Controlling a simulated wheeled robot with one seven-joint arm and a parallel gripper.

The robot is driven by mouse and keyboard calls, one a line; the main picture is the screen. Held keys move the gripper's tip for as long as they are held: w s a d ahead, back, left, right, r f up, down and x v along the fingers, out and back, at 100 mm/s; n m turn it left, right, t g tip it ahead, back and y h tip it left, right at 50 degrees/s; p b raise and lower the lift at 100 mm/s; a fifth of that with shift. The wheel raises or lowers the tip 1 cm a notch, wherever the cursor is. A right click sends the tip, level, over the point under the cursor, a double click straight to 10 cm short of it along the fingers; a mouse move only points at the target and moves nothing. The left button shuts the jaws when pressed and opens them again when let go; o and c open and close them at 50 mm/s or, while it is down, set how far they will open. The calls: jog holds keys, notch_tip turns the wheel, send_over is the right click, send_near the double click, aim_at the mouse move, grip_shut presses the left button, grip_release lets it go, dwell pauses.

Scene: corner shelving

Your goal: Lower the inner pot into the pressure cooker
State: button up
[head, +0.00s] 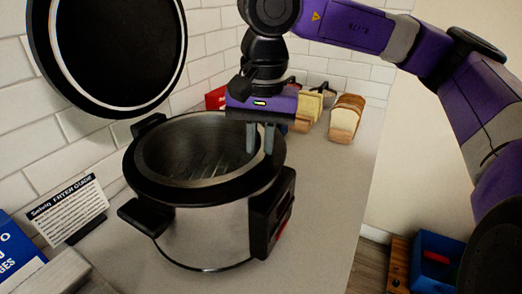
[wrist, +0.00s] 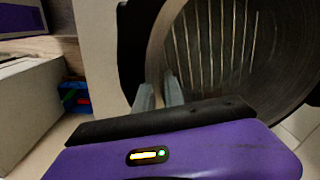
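The pressure cooker (head: 205,229) stands on the counter, with a steel body, black rim and black handles. The grey metal inner pot (head: 185,158) sits inside it, its rim close to the cooker's rim. In the wrist view the streaked inside of the inner pot (wrist: 215,45) fills the upper right. My gripper (head: 260,150) points down at the right side of the opening. Its fingers (wrist: 160,95) are close together, one on each side of the inner pot's rim, and look shut on it. The contact itself is partly hidden.
A round black lid (head: 107,45) stands raised behind the cooker. A fryer guide sign (head: 68,208) and a blue box (head: 15,250) are at left. Bread slices (head: 344,120) and a red item (head: 215,97) are behind. The counter right of the cooker is clear.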

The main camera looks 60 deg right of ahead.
notch_tip(320, 180, up, 8)
jog(key=shift+s+f, duration=0.15)
jog(key=shift+s, duration=0.1)
dwell(0.9)
